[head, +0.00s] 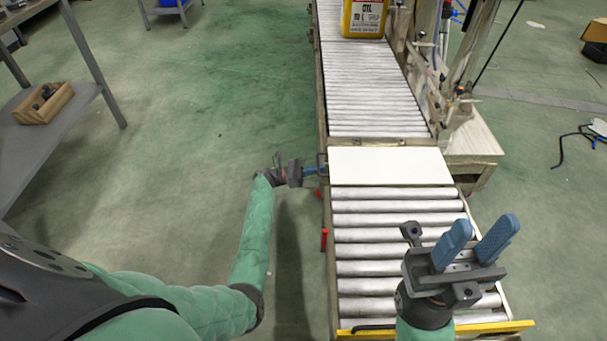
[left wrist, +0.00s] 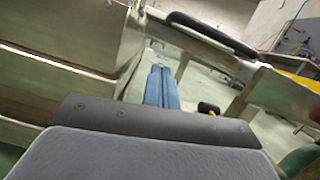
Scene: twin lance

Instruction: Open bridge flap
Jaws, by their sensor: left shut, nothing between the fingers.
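The bridge flap (head: 390,166) is a flat cream panel. It lies level across the gap between two roller conveyor sections. A dark handle (head: 321,164) shows at its left edge; a black bar handle (left wrist: 212,35) also shows in the left wrist view. My left gripper (head: 314,171) is beside the flap's left edge, its blue fingers closed together and empty. In the left wrist view the fingers (left wrist: 162,86) point toward the pale frame, below the bar. Whether they touch anything I cannot tell. My right gripper (head: 484,230) is open and empty above the near rollers.
A yellow jug (head: 364,18) stands on the far rollers (head: 375,90). The near rollers (head: 380,220) end at a yellow bar (head: 435,328). A red part (head: 323,239) sticks out on the conveyor's left side. A grey shelf (head: 50,125) stands left, with open floor between.

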